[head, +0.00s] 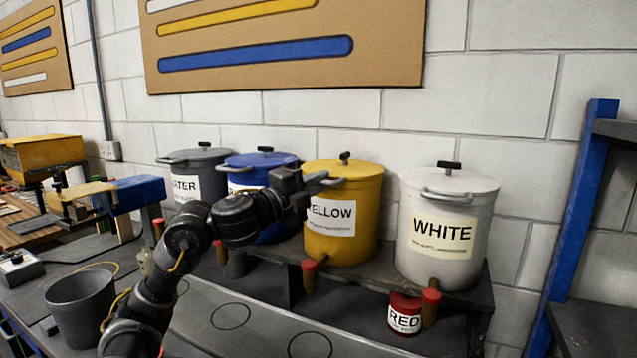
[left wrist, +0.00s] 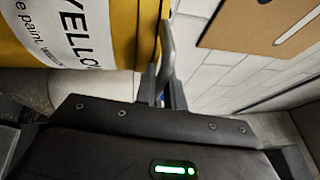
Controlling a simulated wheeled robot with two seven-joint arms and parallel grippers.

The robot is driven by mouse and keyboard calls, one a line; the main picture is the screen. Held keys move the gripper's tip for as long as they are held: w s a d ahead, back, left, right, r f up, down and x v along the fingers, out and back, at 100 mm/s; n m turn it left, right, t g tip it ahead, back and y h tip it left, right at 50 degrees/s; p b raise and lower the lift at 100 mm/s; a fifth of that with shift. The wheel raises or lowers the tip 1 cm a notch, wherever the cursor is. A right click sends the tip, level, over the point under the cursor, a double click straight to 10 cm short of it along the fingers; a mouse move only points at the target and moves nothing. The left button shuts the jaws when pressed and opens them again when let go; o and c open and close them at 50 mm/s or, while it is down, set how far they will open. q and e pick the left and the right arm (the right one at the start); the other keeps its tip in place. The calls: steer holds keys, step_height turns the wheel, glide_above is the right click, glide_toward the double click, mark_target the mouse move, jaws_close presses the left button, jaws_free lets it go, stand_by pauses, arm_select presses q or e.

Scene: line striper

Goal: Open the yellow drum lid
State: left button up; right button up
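The yellow drum (head: 345,215) stands on a dark raised shelf, with a white YELLOW label. Its yellow lid (head: 352,168) sits flat on top, with a dark knob and a grey bar handle (head: 333,182) at its front left. My left gripper (head: 318,180) reaches in from the left at rim height, at this handle. In the left wrist view its fingers (left wrist: 163,90) are close together, one on each side of the handle (left wrist: 167,45), and look shut on it. The YELLOW label (left wrist: 70,30) shows at left there. My right gripper is in neither view.
A white drum (head: 445,225) stands to the right, and blue (head: 262,160) and grey water (head: 200,160) drums to the left. A small red pot (head: 404,314) stands below the shelf. A dark bucket (head: 82,305) stands at lower left. A blue post (head: 583,220) rises at right.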

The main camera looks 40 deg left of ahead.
arm_select(q)
jaws_close()
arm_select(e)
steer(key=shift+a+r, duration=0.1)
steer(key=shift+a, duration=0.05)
